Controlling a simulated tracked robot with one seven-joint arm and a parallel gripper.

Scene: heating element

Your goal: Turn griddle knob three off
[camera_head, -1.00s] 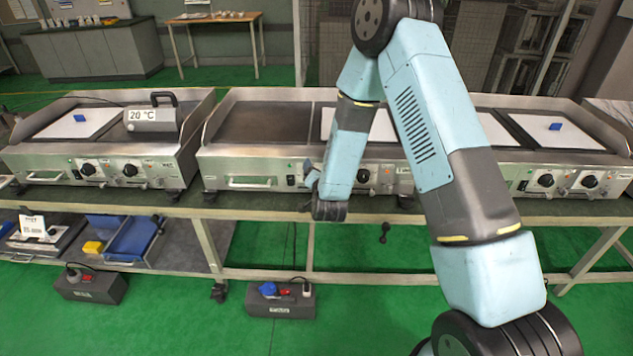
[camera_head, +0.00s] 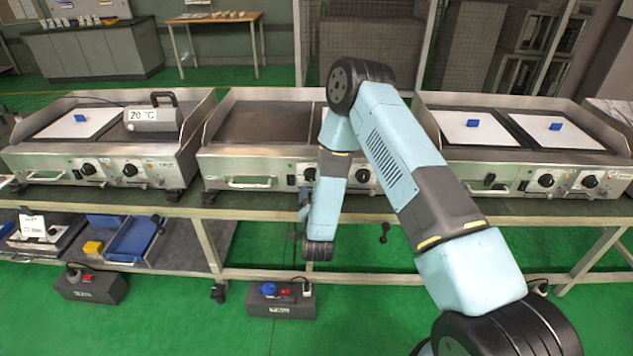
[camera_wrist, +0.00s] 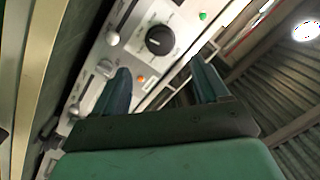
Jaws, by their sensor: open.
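The middle griddle (camera_head: 232,167) has two black knobs on its front panel. Its left knob (camera_head: 310,174), third counting from the left along the row, shows just above my gripper. Its right knob (camera_head: 362,176) is right of my forearm. In the wrist view a round black knob (camera_wrist: 160,40) with a pale pointer mark lies ahead of my gripper (camera_wrist: 160,68). The two fingers are apart and empty, with the knob beyond their tips, not touched. A green lamp (camera_wrist: 202,16) and an orange lamp (camera_wrist: 140,78) are near it. In the head view my arm partly hides the gripper.
A left griddle (camera_head: 55,160) carries a 20 °C lidded block (camera_head: 152,122). A right griddle (camera_head: 515,160) has white plates (camera_head: 465,128) with blue handles. All stand on a long bench (camera_head: 420,208). Power boxes (camera_head: 278,300) lie on the green floor, which is open in front.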

